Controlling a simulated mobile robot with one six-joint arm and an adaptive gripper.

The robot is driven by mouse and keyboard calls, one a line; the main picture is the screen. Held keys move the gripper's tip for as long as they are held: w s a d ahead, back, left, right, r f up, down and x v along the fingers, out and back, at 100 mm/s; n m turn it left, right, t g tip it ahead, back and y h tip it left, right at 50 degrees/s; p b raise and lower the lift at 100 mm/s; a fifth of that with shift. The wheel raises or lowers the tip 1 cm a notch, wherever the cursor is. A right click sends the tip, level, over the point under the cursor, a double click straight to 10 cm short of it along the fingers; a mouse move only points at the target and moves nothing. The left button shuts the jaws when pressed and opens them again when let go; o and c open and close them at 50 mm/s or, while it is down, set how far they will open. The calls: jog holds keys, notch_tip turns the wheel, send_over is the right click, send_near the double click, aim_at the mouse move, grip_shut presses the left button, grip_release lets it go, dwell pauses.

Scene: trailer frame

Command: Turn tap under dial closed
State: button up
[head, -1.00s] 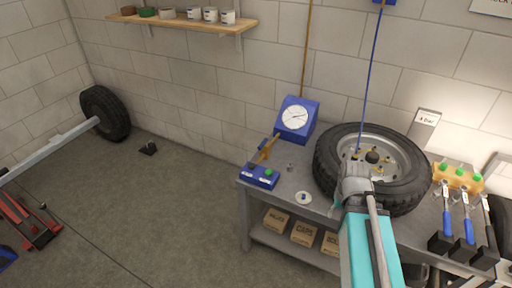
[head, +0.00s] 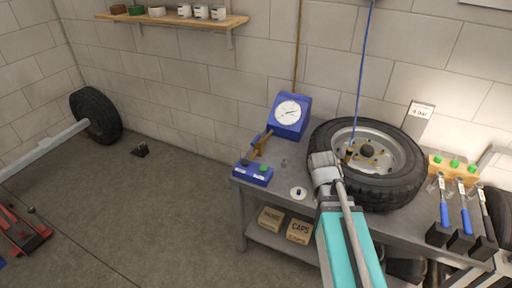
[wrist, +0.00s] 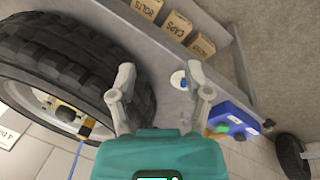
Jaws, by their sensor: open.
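The round white dial (head: 288,111) sits on a blue housing at the back left of the workbench, against the wall. A brass-coloured tap (head: 263,141) stands in front of and below it, its lever slanting; its exact setting is too small to tell. My gripper (head: 323,168) is over the bench, right of the tap and in front of the tyre; its fingers are hard to make out there. In the wrist view my gripper (wrist: 160,84) has its fingers apart with nothing between them. The tap is not clearly visible there.
A blue box (head: 253,175) with a green button lies before the tap; it also shows in the wrist view (wrist: 233,120). A large tyre (head: 395,188) lies right of my gripper. A small white disc (head: 298,193) is near the bench edge. A blue hose (head: 366,70) hangs above the tyre.

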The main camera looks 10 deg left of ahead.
jog(key=w+a+f+n+t+h+b, duration=0.3)
jog(key=w+f+n+h+b, duration=0.15)
jog(key=w+n+b, duration=0.35)
jog(key=n+t+b, duration=1.2)
jog(key=n+b, duration=0.3)
jog(key=n, duration=0.3)
send_near(255, 141)
jog(key=s+f, duration=0.1)
jog(key=s, duration=0.1)
jog(key=shift+s+f, duration=0.4)
jog(key=shift+a+r+n+t+y, duration=0.15)
jog(key=shift+a+n+t+y, duration=0.2)
jog(key=shift+a, duration=0.2)
jog(key=shift+w, duration=0.1)
jog(key=x, duration=1.3)
jog(key=shift+w+d, duration=0.2)
jog(key=shift+w, duration=0.15)
